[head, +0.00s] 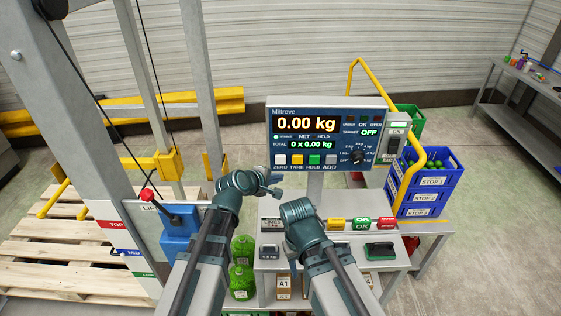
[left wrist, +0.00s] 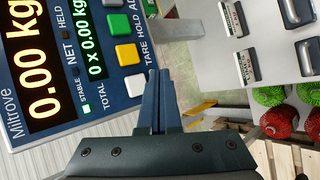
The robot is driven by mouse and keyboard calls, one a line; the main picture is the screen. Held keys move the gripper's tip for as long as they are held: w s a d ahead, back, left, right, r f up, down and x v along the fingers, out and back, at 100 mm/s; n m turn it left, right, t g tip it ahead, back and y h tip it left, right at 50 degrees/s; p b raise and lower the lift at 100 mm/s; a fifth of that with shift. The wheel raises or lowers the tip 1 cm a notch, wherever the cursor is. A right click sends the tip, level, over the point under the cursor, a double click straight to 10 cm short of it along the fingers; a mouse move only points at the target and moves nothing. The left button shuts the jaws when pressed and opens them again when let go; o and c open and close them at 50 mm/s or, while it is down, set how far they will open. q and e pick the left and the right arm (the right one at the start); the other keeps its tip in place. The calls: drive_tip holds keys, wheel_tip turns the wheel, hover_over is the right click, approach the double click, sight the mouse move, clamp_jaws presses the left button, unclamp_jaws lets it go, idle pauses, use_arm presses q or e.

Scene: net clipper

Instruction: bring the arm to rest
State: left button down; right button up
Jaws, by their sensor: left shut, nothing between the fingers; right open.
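My left gripper (head: 272,189) is in front of the lower left of the weighing display (head: 318,135), near its button row. In the left wrist view its two dark fingers (left wrist: 157,100) are together with nothing between them, and the display buttons are just beyond the tips. My right gripper (head: 293,262) is lower, over the left part of the grey bench, pointing down. It is mostly hidden behind its own wrist, and no object shows in it. The display reads 0.00 kg and a total of 0 x 0.00 kg.
The grey bench (head: 268,210) carries labelled plates and a green stamp-like block (head: 380,250). Green net rolls (head: 242,265) are under its left side. A blue lever box (head: 180,222) with a red knob stands left. Blue crates (head: 425,185) and a yellow rail (head: 365,70) are right.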

use_arm(q)
drive_tip(key=shift+f, duration=0.1)
idle(0.4)
drive_tip(key=s+d+f+m+g+y+b, duration=0.2)
drive_tip(key=s+f+m+g+b, duration=0.35)
drive_tip(key=s+f+m, duration=0.45)
drive_tip(key=s+a+f+m+g+y+b, duration=0.2)
drive_tip(key=s+a+f+m+y, duration=0.1)
drive_tip(key=s+f, duration=0.2)
drive_tip(key=s+a+f+m+g+y+b, duration=0.2)
drive_tip(key=s+a+f+m+b, duration=0.1)
drive_tip(key=s, duration=0.6)
wheel_tip(320, 180, down, 3)
drive_tip(key=shift+s+a+r+y, duration=0.15)
drive_tip(key=shift+s+a+y, duration=0.25)
drive_tip(key=shift+a, duration=0.15)
